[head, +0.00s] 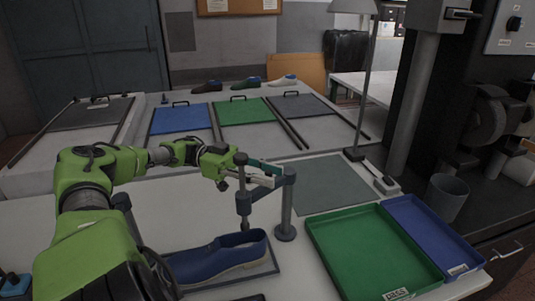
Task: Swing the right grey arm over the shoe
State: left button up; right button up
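A blue shoe (205,262) lies on a dark plate (262,268) at the front of the white bench. The right grey arm's post (286,210) stands behind and right of the shoe. Its arm reaches left, and a vertical grey rod (243,205) hangs over the shoe's opening; whether it touches the shoe is unclear. My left gripper (270,173) is at the grey arm's upper part, its fingers pointing right and overlapping it. I cannot tell whether they grip it. Another grey post (122,203) is partly hidden behind my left arm. My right gripper is not in view.
A green tray (318,245) and a blue tray (470,262) sit right of the post. A grey mat (330,184) lies behind, beside a lamp stand (361,100). Colored boards and several shoes are on the far bench. The mat is bare.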

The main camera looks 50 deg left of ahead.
aim_at(268, 171)
pick_arm(q)
notch_tip(268, 171, up, 10)
dwell(0.5)
dwell(0.4)
